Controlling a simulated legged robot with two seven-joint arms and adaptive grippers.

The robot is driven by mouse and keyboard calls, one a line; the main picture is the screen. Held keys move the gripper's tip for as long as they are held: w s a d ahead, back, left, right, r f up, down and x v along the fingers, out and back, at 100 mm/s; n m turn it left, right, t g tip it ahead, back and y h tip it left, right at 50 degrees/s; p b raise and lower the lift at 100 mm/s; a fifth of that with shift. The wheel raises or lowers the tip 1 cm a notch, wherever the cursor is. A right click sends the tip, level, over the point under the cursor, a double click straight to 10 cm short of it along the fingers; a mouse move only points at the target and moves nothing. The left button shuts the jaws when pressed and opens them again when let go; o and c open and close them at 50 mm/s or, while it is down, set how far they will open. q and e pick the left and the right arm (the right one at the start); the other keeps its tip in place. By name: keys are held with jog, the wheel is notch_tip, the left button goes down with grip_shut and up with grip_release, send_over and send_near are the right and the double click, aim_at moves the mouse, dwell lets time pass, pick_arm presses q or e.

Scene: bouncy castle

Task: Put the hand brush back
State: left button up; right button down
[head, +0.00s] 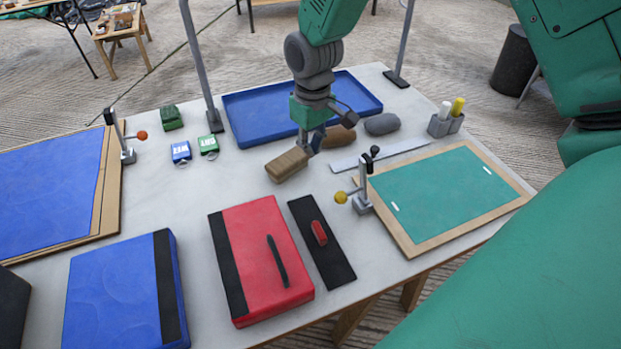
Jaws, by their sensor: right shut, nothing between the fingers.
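A tan, block-shaped thing (287,165), which looks like the hand brush, lies on the grey table just in front of the blue tray (245,135). My right gripper (318,140) comes down from the top of the head view, with its fingertips by the block's right end. It is shut with nothing held. I cannot tell whether it touches the block. A brown rounded piece (338,137) lies right behind the fingers, partly hidden by them. My left gripper is not in view.
A dark grey rounded piece (381,124) lies right of the gripper. A flat ruler-like strip (395,152), a yellow-knobbed stand (361,190) and a green board (440,195) are nearby. A red case (262,255) and black strip (325,255) lie in front; posts (200,65) rise behind.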

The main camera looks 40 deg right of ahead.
aim_at(300, 178)
notch_tip(300, 178, down, 10)
jog(key=shift+a+r+b, duration=0.1)
jog(key=shift+a+b, duration=0.05)
jog(key=shift+b, duration=0.45)
jog(key=w, duration=0.2)
jog(key=shift+w+f, duration=0.2)
jog(key=shift+w, duration=0.15)
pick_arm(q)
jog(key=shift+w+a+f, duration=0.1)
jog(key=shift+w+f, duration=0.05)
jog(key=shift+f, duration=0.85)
pick_arm(e)
jog(key=shift+w+a+r, duration=0.1)
jog(key=shift+w+a, duration=0.1)
jog(key=shift+w, duration=0.55)
